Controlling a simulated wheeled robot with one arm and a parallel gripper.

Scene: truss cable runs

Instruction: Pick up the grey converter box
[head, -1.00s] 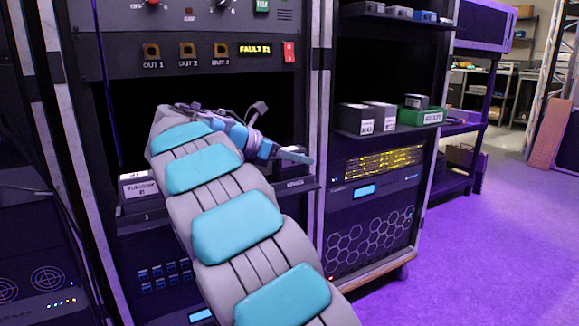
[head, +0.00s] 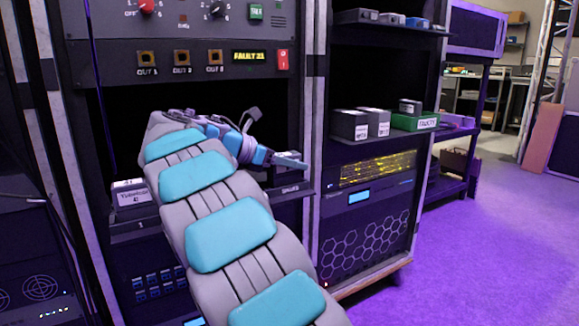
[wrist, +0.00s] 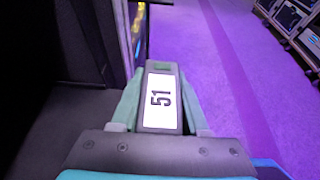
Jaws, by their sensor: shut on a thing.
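In the wrist view, my gripper (wrist: 162,84) is shut on a grey converter box (wrist: 159,98). The box lies between the two teal fingers, its white label reading "51" facing the camera. In the head view, my gripper (head: 289,161) reaches across the open bay of the left rack, near that rack's right post. Other grey boxes (head: 350,125) with white labels stand on the right rack's shelf. One more grey box (head: 410,106) sits on a green tray (head: 415,123) labelled "FAULTY".
A labelled box (head: 131,193) stands on the left rack's shelf. The upright post (head: 311,110) between the racks is close to my gripper. Small grey and blue boxes (head: 392,18) line the upper right shelf. Purple floor (head: 480,260) is clear at the right.

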